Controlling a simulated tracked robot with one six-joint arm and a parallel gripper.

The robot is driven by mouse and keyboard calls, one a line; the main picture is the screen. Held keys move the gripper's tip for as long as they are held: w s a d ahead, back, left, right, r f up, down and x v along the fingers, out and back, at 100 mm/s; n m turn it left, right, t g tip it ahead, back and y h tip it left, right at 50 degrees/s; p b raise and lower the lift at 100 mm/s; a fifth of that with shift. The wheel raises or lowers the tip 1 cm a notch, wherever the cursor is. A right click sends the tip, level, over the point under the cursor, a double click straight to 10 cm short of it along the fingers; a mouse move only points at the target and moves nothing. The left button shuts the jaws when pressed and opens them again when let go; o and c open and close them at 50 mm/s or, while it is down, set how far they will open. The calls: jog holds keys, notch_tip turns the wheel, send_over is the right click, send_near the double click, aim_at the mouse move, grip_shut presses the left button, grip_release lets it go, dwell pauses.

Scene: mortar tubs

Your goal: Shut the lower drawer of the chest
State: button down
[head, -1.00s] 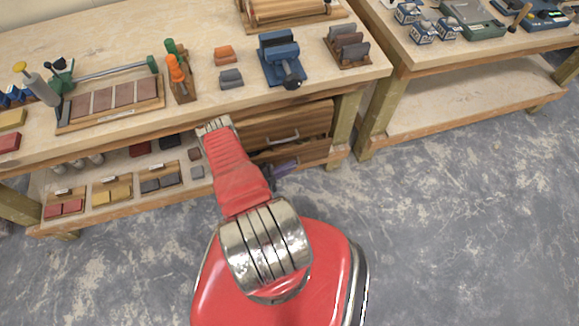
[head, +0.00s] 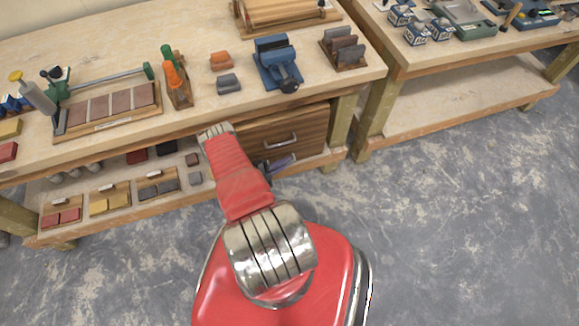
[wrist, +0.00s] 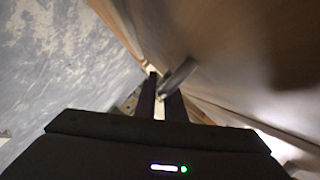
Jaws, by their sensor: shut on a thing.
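The wooden chest (head: 300,122) stands on the shelf under the bench, partly hidden by my red arm. A metal handle (head: 281,141) shows on its upper drawer front. The lower drawer front (head: 312,154) is below it, mostly hidden by my gripper and in shadow, and it looks close to level with the upper one. My gripper (head: 280,165) is at the lower drawer front. In the wrist view my gripper (wrist: 163,90) has its dark fingers closed around a metal bar handle (wrist: 178,76), apparently the lower drawer's.
The bench top (head: 210,120) overhangs the chest and carries a blue vise (head: 277,62), an orange tool (head: 177,86) and several blocks. Trays of blocks (head: 158,183) lie on the shelf to the left. A bench leg (head: 341,118) stands right of the chest. The floor in front is clear.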

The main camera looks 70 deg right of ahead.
jog(key=shift+w+d+f, duration=0.1)
jog(key=shift+w+d, duration=0.05)
jog(key=shift+d, duration=0.05)
jog(key=c, duration=2.1)
grip_release()
jog(key=v, duration=1.3)
jog(key=shift+w+a, duration=0.1)
jog(key=shift+a, duration=0.3)
